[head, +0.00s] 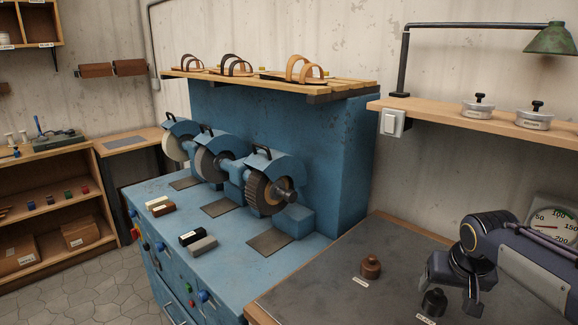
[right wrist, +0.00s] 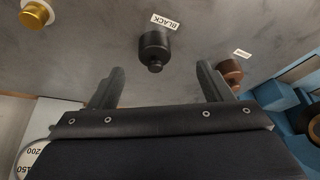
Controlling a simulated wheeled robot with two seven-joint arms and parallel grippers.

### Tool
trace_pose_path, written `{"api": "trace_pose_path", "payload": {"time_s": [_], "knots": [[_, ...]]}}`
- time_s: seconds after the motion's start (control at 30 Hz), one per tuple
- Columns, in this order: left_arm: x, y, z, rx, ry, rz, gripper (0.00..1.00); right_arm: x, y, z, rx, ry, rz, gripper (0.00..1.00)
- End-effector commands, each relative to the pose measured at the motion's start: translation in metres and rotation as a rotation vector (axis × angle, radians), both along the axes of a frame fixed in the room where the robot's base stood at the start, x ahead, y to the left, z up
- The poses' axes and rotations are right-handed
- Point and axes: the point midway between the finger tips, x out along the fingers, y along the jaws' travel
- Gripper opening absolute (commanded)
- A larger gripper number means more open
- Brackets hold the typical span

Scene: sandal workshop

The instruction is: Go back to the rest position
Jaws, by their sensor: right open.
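My right gripper (head: 452,287) hangs over the grey-topped bench at the lower right of the head view. In the right wrist view its two fingers (right wrist: 161,78) are spread apart with nothing between them. A black knobbed pot (head: 434,302) stands on the bench close to the fingers. In the right wrist view the black pot (right wrist: 154,46) is ahead of the finger gap, apart from both fingers, beside a label reading BLACK (right wrist: 165,23). My left gripper is in neither view.
A brown pot (head: 371,266) stands on the bench, left of my gripper. A gold-topped pot (right wrist: 35,14) shows in the wrist view. A dial scale (head: 552,217) is behind my arm. A shelf (head: 450,111) overhangs the bench. The blue grinding machine (head: 220,250) stands left.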

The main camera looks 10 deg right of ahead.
Motion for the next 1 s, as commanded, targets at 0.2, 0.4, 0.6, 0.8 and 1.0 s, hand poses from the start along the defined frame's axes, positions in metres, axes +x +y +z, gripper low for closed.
{"api": "trace_pose_path", "payload": {"time_s": [0.2, 0.4, 0.6, 0.8, 1.0], "knots": [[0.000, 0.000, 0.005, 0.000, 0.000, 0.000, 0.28, -0.079, 0.066, 0.006, 0.122, -0.055, 0.117, 0.73], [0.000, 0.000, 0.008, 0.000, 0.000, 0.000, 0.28, -0.151, 0.128, -0.012, 0.247, -0.112, 0.234, 0.73], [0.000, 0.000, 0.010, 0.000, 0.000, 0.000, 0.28, -0.190, 0.164, -0.031, 0.321, -0.148, 0.301, 0.73], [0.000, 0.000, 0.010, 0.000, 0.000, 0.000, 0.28, -0.199, 0.172, -0.037, 0.339, -0.155, 0.317, 0.73], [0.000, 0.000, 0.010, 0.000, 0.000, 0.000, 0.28, -0.198, 0.171, -0.037, 0.338, -0.155, 0.316, 0.73]]}}
